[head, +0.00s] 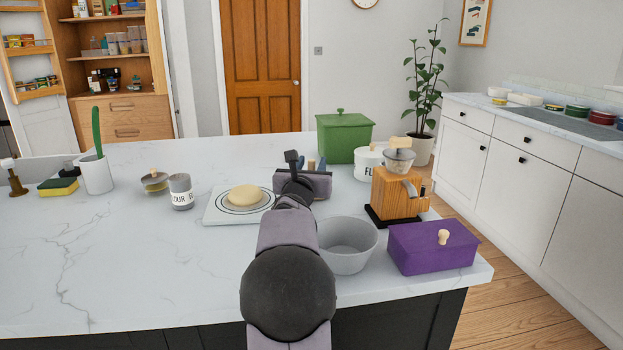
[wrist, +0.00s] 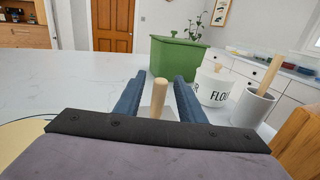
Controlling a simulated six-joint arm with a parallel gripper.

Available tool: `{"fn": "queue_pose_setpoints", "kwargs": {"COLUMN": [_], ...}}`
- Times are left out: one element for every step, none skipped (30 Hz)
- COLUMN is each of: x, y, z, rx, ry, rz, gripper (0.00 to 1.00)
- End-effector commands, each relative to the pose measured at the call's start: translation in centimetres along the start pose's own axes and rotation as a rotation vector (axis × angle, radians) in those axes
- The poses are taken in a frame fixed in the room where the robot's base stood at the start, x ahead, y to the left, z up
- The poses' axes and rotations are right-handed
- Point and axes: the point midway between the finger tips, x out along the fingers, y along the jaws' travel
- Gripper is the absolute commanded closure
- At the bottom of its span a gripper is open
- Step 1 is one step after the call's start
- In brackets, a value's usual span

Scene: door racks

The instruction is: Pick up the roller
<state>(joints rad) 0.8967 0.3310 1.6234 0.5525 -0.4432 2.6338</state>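A pale upright wooden handle (wrist: 158,97) stands between my fingers in the wrist view, with a light grey part below it. I take it for the roller, but its lower part is mostly hidden. My gripper (wrist: 158,92) is open, with its two blue fingers on either side of the handle and visible gaps to both. In the head view, my gripper (head: 317,165) is beyond the dough board, and my own wrist hides the handle there.
A green lidded box (head: 345,138) and a white flour tub (wrist: 213,88) stand beyond my gripper. A white cup with a wooden stick (wrist: 253,105) and a wooden grinder (head: 396,195) are to the right. The dough board (head: 215,212) is left. The counter's left side has free room.

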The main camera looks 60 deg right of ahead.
Motion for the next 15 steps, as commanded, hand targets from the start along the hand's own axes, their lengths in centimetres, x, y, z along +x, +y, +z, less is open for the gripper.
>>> {"fn": "queue_pose_setpoints", "kwargs": {"x": [-0.01, -0.01, -0.02, -0.02, -0.02, -0.02, -0.03, -0.03, -0.03, -0.03, -0.03, -0.03, -0.03, -0.03, -0.03], "y": [0.00, 0.00, 0.00, 0.00, 0.00, 0.01, -0.01, 0.00, 0.00, 0.00, 0.00, 0.00, 0.00, 0.00, 0.00], "z": [0.00, 0.00, 0.00, 0.00, 0.00, 0.00, 0.18, 0.18, 0.18, 0.18, 0.18, 0.18, 0.21, 0.28, 0.43], "rx": [0.000, 0.000, 0.000, 0.000, 0.000, 0.000, 0.000, 0.000, 0.000, 0.000, 0.000, 0.000, 0.000, 0.000, 0.000], "ry": [0.000, 0.000, 0.000, 0.000, 0.000, 0.000, -0.003, -0.003, -0.003, -0.003, -0.003, -0.003, -0.003, -0.003, -0.004], "rz": [0.000, 0.000, 0.000, 0.000, 0.000, 0.000, 0.000, 0.000, 0.000, 0.000, 0.000, 0.000, 0.000, 0.000, 0.000], "gripper": [0.77, 0.84, 0.93, 1.00, 1.00, 1.00, 1.00, 1.00, 1.00, 1.00, 1.00, 1.00, 1.00, 1.00, 1.00]}}
